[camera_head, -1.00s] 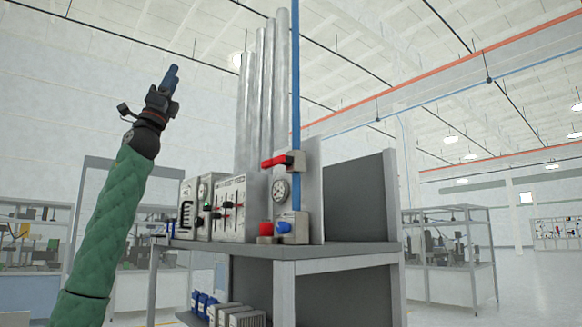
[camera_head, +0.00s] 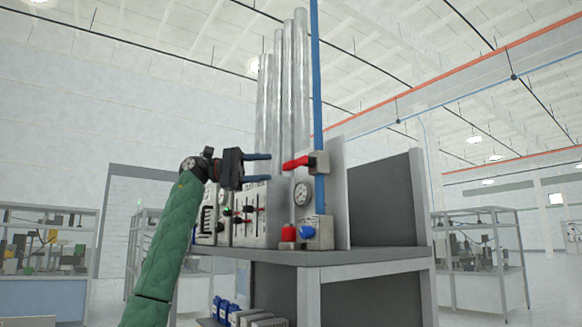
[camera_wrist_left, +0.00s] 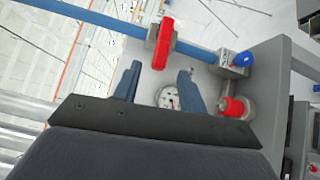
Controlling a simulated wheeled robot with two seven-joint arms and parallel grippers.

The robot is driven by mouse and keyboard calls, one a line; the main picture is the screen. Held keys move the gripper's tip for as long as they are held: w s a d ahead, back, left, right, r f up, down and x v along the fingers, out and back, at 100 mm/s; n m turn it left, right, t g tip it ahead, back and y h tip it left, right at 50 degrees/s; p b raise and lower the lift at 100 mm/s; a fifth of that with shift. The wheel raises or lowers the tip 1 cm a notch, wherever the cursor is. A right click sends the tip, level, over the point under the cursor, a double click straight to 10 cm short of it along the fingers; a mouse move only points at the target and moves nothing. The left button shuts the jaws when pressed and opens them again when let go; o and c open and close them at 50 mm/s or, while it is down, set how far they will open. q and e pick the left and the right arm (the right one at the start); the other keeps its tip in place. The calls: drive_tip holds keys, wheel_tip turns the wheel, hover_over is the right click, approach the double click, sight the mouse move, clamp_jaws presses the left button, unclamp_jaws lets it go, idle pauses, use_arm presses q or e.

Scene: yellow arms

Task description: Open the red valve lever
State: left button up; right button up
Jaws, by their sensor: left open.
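The red valve lever (camera_head: 297,163) sticks out to the left from a grey valve body (camera_head: 319,163) on the vertical blue pipe (camera_head: 318,90). My left gripper (camera_head: 270,167) is open and empty, its two blue fingers pointing right toward the lever, a short way left of it. In the left wrist view the red lever (camera_wrist_left: 163,42) lies ahead of the open fingers (camera_wrist_left: 158,82), apart from them. My right gripper is not in view.
A gauge (camera_head: 302,193), a red knob (camera_head: 289,233) and a blue knob (camera_head: 307,232) sit below the lever on the workbench (camera_head: 330,257). Tall metal pipes (camera_head: 285,90) stand behind. A grey panel (camera_head: 385,205) rises to the right.

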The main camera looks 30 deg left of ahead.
sight(283, 166)
use_arm(q)
drive_tip(key=shift+w+f+m, duration=0.15)
drive_tip(key=shift+w+m, duration=0.05)
drive_tip(key=shift+m, duration=0.2)
drive_tip(key=shift+w+d, duration=0.1)
drive_tip(key=p+x, duration=0.3)
drive_tip(key=x, duration=0.3)
drive_tip(key=shift+d, duration=0.2)
drive_tip(key=shift+w+d, duration=0.1)
drive_tip(key=shift+d, duration=0.4)
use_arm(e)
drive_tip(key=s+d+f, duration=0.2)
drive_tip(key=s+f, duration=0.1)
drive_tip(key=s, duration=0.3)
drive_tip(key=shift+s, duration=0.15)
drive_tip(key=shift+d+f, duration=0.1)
use_arm(q)
clamp_jaws()
